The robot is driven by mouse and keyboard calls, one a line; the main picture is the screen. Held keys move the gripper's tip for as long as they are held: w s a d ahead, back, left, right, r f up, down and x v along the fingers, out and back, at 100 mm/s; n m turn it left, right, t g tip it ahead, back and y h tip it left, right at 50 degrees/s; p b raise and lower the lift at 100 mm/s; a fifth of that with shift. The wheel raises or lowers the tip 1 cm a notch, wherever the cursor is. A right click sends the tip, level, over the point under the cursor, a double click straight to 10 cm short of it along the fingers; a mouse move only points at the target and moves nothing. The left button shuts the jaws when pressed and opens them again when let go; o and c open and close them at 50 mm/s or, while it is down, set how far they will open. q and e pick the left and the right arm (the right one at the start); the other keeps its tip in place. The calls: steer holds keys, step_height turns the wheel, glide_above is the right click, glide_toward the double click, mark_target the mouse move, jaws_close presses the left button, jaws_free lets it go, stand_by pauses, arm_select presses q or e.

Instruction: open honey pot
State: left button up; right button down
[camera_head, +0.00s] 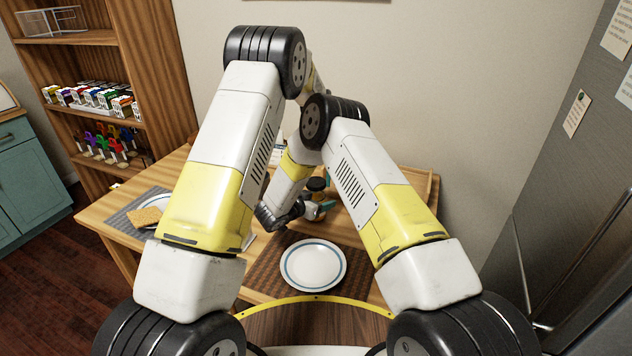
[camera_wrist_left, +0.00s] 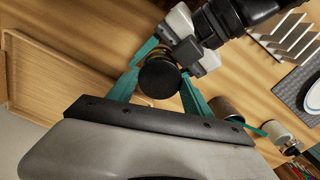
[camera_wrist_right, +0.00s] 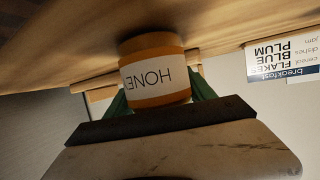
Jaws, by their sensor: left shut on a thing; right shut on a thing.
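The honey pot (camera_wrist_right: 155,75) is an orange jar with a white label reading "HONE". It stands at the table in the right wrist view, held between the green fingers of my right gripper (camera_wrist_right: 160,95). Its round black lid (camera_wrist_left: 160,79) shows from above in the left wrist view, between the teal fingers of my left gripper (camera_wrist_left: 159,74). In the head view, the dark lid (camera_head: 317,184) is small and partly hidden by my arms. I cannot tell whether the lid is apart from the jar.
A white plate (camera_head: 313,265) lies on a brown mat in front. Toast (camera_head: 145,217) lies on the left. A wooden tray (camera_wrist_left: 50,85) and a breakfast note (camera_wrist_right: 283,60) are near the pot. A metal can (camera_wrist_left: 227,108) stands close to my left gripper.

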arm_select(q)
steer(key=shift+r, duration=1.45)
arm_select(e)
steer(key=shift+c, duration=1.3)
jaws_free()
